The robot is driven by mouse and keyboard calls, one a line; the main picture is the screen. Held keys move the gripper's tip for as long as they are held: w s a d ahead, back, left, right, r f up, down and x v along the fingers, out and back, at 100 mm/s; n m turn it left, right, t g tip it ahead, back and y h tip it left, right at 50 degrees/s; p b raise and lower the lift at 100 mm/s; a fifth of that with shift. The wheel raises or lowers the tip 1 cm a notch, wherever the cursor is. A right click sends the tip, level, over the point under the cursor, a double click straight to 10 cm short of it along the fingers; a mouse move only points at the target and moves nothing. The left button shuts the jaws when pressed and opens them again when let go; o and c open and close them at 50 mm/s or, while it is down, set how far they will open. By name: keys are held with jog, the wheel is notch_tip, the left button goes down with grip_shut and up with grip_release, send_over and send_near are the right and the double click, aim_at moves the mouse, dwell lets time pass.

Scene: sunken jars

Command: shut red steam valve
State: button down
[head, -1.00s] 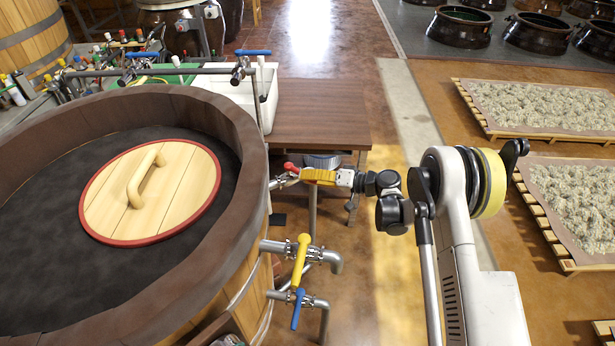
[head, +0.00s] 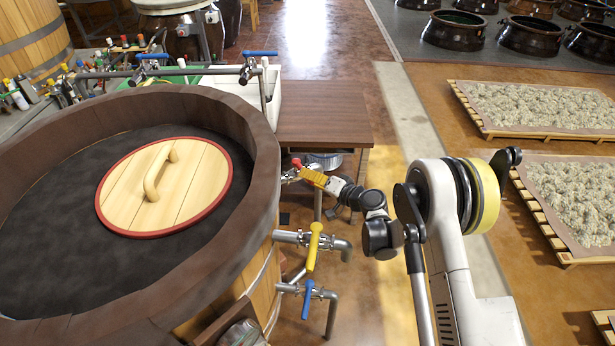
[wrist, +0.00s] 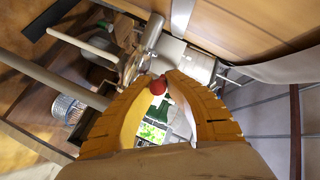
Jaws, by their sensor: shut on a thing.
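The red steam valve's handle (head: 297,162) is on a metal pipe at the right side of the big wooden tub, above the yellow and blue valves. Only its red end shows in the head view. In the wrist view the red end (wrist: 157,86) sits between the tips of my yellow fingers. My gripper (head: 307,173) is shut on the red handle. Most of the handle is hidden by the fingers. The metal valve body (wrist: 135,62) shows just beyond the fingertips.
The wooden tub (head: 262,165) with a red-rimmed lid (head: 190,190) stands at left. A yellow-handled valve (head: 313,246) and a blue-handled valve (head: 307,298) stick out below my gripper. A brown table (head: 325,115) stands behind. The floor to the right is partly clear.

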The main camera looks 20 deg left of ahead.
jog(key=c, duration=1.3)
grip_release()
jog(key=shift+s+a, duration=0.1)
jog(key=shift+a, duration=0.15)
jog(key=shift+c, duration=0.2)
jog(key=shift+d, duration=0.1)
jog(key=shift+d, duration=0.15)
jog(key=v, duration=1.1)
jog(key=shift+d, duration=0.3)
jog(key=shift+r, duration=0.1)
jog(key=shift+r, duration=0.1)
